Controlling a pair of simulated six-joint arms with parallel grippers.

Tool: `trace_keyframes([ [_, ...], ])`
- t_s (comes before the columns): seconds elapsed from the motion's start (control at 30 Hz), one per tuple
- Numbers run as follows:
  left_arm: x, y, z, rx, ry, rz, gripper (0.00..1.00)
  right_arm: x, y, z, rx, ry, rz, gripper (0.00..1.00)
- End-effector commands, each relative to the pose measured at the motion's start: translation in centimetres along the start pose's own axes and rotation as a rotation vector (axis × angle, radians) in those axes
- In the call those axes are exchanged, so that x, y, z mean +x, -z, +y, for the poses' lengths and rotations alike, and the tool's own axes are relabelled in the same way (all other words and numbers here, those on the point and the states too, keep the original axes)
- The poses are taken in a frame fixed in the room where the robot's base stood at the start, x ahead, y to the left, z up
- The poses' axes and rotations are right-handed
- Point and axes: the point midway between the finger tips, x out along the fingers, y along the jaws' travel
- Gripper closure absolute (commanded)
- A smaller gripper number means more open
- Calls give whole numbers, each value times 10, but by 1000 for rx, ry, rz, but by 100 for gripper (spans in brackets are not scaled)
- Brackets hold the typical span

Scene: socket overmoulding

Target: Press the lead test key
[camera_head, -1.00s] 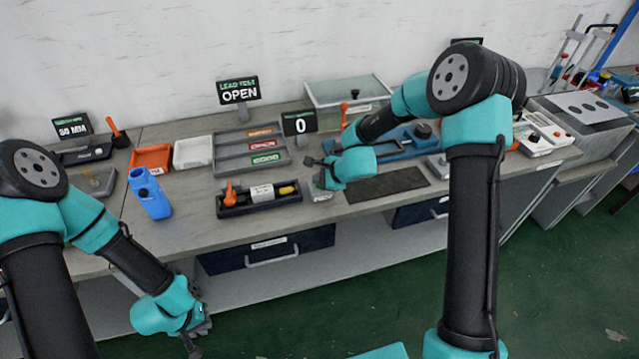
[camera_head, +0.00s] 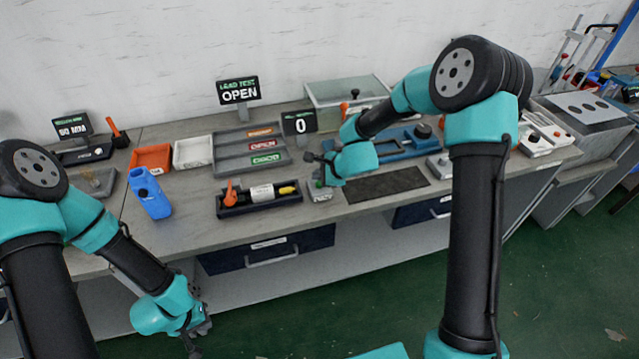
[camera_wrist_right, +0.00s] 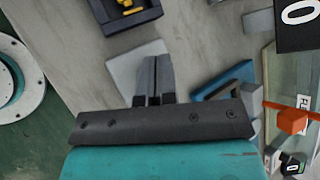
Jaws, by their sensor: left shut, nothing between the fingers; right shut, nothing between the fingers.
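A small grey block (camera_head: 320,192), which looks like the lead test key, sits on the bench front between the black tool tray and the dark mat. The right gripper (camera_head: 315,170) is shut and empty just above it, hiding its back part. In the right wrist view the shut fingers (camera_wrist_right: 156,65) overlap the pale grey block (camera_wrist_right: 128,68); I cannot tell whether they touch it. The lead test sign (camera_head: 238,92) behind reads OPEN. My left gripper (camera_head: 200,338) is shut and empty, low in front of the bench.
The black tray (camera_head: 235,210) with a yellow-tipped tool lies left of the block. A counter sign (camera_head: 299,123) reads 0. A blue fixture (camera_head: 395,150) and a glass-topped box (camera_head: 345,90) stand behind. The dark mat (camera_head: 385,185) lies flat to the right.

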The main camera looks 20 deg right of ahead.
Motion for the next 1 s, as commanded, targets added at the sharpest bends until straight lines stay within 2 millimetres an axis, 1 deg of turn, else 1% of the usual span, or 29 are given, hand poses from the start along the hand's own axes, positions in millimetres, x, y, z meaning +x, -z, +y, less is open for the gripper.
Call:
trace_keyframes([
  [0.37,0,0,0,0,0,0,100,-3,-3,-2,-2,1,-1,100],
  [0.9,0,0,0,0,0,0,100,-32,-24,-23,-3,1,-1,100],
  [1.0,0,0,0,0,0,0,100,-34,-25,-25,-1,0,0,100],
])
